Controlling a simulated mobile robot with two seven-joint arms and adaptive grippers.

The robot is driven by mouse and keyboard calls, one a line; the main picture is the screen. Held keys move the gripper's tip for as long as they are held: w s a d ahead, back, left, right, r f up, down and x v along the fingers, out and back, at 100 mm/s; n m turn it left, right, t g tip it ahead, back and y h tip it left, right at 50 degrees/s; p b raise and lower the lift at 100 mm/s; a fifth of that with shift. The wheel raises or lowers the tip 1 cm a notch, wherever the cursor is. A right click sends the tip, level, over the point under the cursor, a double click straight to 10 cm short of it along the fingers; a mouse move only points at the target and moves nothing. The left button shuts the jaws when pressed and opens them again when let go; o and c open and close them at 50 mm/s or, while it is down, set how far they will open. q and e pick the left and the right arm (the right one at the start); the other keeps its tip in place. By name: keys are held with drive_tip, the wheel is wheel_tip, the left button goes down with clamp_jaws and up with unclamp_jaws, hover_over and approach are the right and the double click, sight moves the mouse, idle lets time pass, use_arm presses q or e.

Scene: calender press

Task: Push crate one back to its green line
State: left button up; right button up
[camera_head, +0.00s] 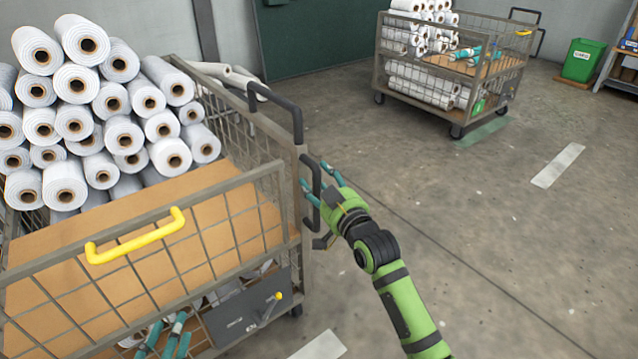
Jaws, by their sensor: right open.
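A wire-mesh crate (190,241) on wheels stands close on the left, with a yellow handle (135,236) on its near side and black handles (274,106) on its right end. My right gripper (318,182) is open at that end, its teal fingers around or beside a black handle; I cannot tell whether they touch. A second mesh crate (452,78) stands farther back. A green floor line (483,132) lies at its near right corner. No crate number is readable.
White rolls (90,110) are stacked in the near crate above a brown board. Pale floor marks lie on the right (557,166) and at the bottom (320,346). A green bin (582,60) stands by a shelf at the back right. The floor between the crates is clear.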

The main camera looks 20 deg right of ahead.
drive_tip(key=shift+w, duration=0.3)
clamp_jaws()
drive_tip(key=shift+w+a, duration=0.1)
